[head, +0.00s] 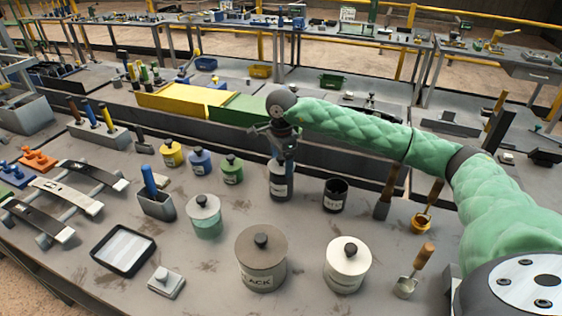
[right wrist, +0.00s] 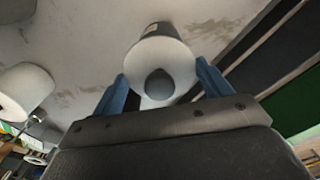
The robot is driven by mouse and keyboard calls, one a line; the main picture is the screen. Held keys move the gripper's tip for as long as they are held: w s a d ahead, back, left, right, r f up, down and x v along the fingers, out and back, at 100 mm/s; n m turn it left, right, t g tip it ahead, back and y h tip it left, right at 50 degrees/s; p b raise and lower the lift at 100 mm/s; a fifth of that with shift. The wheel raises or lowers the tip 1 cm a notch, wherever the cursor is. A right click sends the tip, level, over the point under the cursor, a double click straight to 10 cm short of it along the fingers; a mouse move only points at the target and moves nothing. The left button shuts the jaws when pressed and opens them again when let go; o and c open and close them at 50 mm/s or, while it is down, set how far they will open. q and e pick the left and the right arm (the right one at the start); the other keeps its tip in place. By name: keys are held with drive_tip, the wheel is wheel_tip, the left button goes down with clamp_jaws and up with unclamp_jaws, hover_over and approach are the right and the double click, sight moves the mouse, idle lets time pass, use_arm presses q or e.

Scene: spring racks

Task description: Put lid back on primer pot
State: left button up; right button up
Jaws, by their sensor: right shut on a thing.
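My right gripper (head: 281,156) points down over a small dark pot (head: 280,187) with a pale label, standing upright at the middle of the bench. In the right wrist view a pale round lid (right wrist: 178,63) with a grey knob (right wrist: 160,84) sits between the two blue fingers of my right gripper (right wrist: 161,68), which is shut on it. The labelled pot body (right wrist: 151,29) shows past the lid's edge; I cannot tell whether the lid is seated. The label is too small to read. My left gripper is out of view.
An open dark pot (head: 335,196) stands just right. Large lidded pots, black-labelled (head: 260,268) and white (head: 347,270), stand in front. Yellow (head: 171,154), blue (head: 200,163) and green (head: 232,171) pots stand left. Brushes are at right.

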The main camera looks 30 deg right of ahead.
drive_tip(key=shift+s+a+f, duration=0.1)
drive_tip(key=shift+a+f, duration=0.1)
drive_tip(key=shift+f, duration=0.25)
drive_tip(key=o, duration=1)
drive_tip(key=shift+w+d+r, duration=0.1)
drive_tip(key=shift+d+r, duration=0.05)
drive_tip(key=shift+r, duration=0.5)
drive_tip(key=shift+w+d+r, duration=0.1)
drive_tip(key=shift+r, duration=0.5)
drive_tip(key=shift+d+r+p, duration=0.1)
drive_tip(key=shift+r+p, duration=0.55)
drive_tip(key=shift+r, duration=1.75)
clamp_jaws()
